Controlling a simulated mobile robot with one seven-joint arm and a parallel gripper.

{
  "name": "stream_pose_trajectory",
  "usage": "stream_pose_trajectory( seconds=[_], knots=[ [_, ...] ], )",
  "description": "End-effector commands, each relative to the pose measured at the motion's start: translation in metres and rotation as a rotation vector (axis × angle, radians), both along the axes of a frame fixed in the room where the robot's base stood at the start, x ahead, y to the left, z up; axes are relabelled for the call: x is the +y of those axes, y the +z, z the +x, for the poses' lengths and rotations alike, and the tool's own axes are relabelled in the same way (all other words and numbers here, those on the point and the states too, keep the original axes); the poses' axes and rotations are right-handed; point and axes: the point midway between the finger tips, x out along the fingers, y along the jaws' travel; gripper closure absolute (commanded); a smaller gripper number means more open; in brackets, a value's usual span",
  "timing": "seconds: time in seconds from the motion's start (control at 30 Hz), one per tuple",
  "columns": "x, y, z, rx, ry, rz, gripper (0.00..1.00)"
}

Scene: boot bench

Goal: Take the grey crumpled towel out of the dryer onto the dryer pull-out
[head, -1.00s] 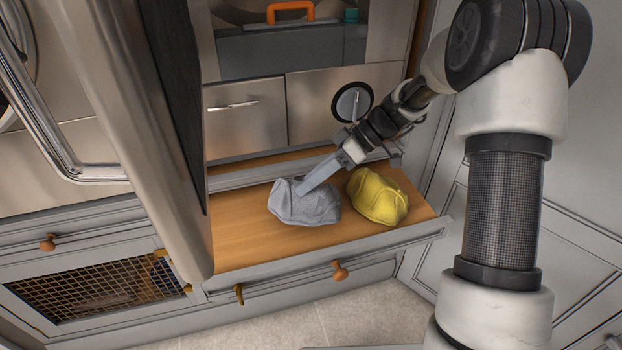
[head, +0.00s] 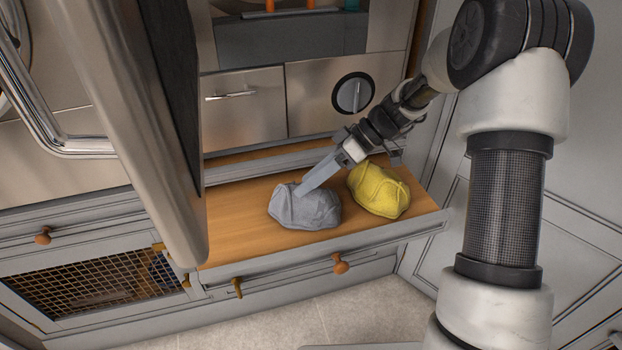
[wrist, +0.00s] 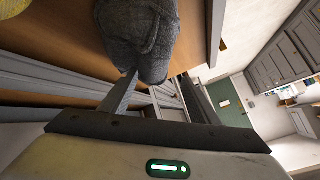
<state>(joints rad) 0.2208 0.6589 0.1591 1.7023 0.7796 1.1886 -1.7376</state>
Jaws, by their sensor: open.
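The grey crumpled towel (head: 307,208) lies in a heap on the wooden dryer pull-out (head: 240,235). It fills the top middle of the wrist view (wrist: 140,35). My gripper (head: 303,190) is open, its fingers pointing down at the towel's upper left side. In the wrist view one finger (wrist: 122,95) reaches to the towel's edge; I cannot tell whether it touches. The dryer front (head: 330,105) with its round dial is behind the pull-out.
A yellow crumpled cloth (head: 380,190) lies on the pull-out just right of the grey towel. A large open door (head: 150,130) with a metal handle stands at the left. The left part of the pull-out is bare.

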Motion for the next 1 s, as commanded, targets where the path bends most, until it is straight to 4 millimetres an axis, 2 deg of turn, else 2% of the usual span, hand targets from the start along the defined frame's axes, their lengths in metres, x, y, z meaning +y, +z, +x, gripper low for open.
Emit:
stream_pose_trajectory(
  seconds=[0.17, 0.7, 1.0],
  knots=[
    [-0.013, 0.014, 0.003, -0.002, -0.003, 0.001, 0.44],
    [-0.105, 0.097, 0.020, -0.004, -0.002, -0.001, 0.44],
    [-0.127, 0.115, 0.023, -0.001, -0.001, 0.000, 0.44]
  ],
)
